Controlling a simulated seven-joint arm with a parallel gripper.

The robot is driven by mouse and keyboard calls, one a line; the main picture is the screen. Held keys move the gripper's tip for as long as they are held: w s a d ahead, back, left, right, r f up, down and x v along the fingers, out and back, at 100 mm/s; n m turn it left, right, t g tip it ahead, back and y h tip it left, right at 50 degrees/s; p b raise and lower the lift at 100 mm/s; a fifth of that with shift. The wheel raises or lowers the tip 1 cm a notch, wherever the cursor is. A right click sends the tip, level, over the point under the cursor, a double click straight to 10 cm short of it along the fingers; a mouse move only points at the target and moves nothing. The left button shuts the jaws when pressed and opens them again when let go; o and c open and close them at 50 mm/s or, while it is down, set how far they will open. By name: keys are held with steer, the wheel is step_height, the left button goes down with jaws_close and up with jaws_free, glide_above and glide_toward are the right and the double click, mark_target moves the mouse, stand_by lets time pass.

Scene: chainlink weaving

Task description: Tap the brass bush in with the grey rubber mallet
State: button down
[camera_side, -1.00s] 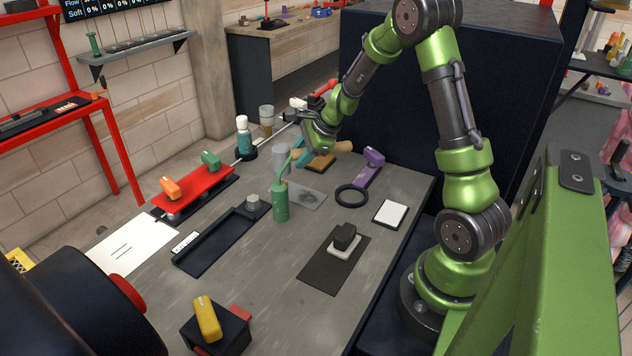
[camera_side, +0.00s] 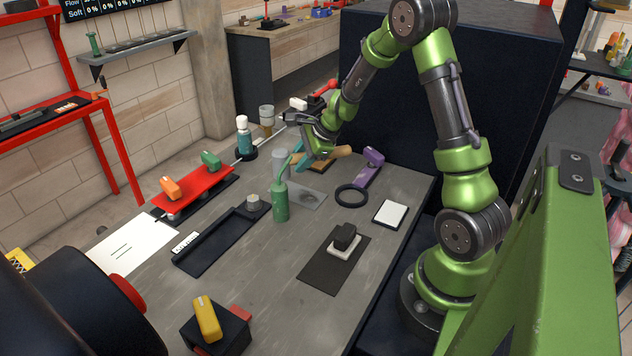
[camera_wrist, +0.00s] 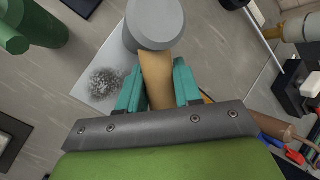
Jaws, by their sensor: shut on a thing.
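My gripper (camera_side: 303,160) is shut on the tan wooden handle (camera_wrist: 156,75) of the grey rubber mallet. The teal fingers (camera_wrist: 157,92) press on both sides of the handle in the wrist view. The mallet's grey round head (camera_wrist: 155,22) is beyond the fingers, at the top of the wrist view. In the side view the head (camera_side: 281,160) is left of the gripper, behind the green bottle, and the handle end (camera_side: 340,152) sticks out to the right. I cannot make out the brass bush in either view; the mallet or gripper may hide it.
A green bottle (camera_side: 280,203) stands close in front of the mallet head. A pale plate with a dark speckled patch (camera_side: 309,196) lies beside it.

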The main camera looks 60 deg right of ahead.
steer(key=shift+r, duration=0.15)
steer(key=shift+r, duration=2.45)
